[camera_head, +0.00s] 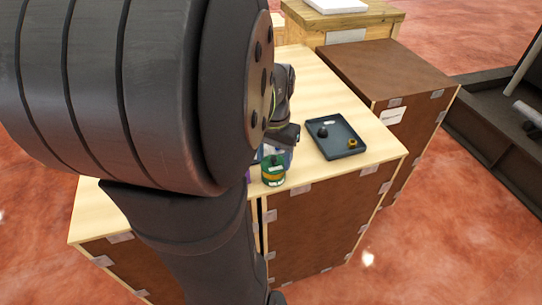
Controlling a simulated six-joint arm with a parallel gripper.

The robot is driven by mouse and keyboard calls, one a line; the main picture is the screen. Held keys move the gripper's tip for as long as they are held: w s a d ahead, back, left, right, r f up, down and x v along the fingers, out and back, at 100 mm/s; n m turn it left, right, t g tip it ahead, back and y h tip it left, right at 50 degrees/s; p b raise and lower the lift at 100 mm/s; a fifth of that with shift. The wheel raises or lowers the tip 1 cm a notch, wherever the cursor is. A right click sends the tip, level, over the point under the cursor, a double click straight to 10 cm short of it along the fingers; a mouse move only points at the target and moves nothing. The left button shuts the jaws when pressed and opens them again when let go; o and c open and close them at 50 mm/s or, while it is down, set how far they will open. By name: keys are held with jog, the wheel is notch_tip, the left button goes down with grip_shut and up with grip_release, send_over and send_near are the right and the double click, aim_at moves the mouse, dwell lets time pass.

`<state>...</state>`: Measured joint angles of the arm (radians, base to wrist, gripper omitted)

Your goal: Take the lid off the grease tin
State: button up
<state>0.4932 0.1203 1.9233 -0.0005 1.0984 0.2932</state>
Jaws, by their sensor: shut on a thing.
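The grease tin (273,179), green with a yellow-orange band, stands upright near the front edge of the wooden worktop. Its dark green lid (273,160) shows at the top, just under my gripper. My gripper (282,146) is above and slightly behind the tin, shut on the lid. The fingertips are small and dark here, and their contact is partly hidden. I cannot tell whether the lid is seated or slightly raised.
A dark tray (350,153) right of the tin holds a black knob-like part (322,132) and a brass ring (352,142). A blue-white item (286,157) is partly hidden behind the tin. A brown cabinet (388,70) adjoins the worktop (375,137). My arm covers the left side.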

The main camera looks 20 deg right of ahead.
notch_tip(320, 180, up, 2)
jog(key=shift+r, duration=0.1)
jog(key=s+d+r, duration=0.6)
jog(key=s, duration=0.3)
jog(key=n, duration=0.5)
send_over(278, 161)
jog(key=w+a+f+n, duration=0.2)
jog(key=w+a+n, duration=0.2)
jog(key=w+a, duration=0.3)
jog(key=w+a+f, duration=0.2)
jog(key=a, duration=0.1)
jog(key=w+a+f, duration=0.2)
jog(key=a, duration=0.1)
jog(key=w+a+f, duration=0.2)
jog(key=a, duration=0.1)
jog(key=shift+w+a+f, duration=0.25)
jog(key=shift+w+f, duration=0.05)
jog(key=shift+f, duration=0.1)
jog(key=shift+w+a+f, duration=0.25)
jog(key=shift+a+f, duration=0.05)
jog(key=shift+a, duration=0.1)
jog(key=shift+f, duration=1.95)
jog(key=shift+f, duration=0.15)
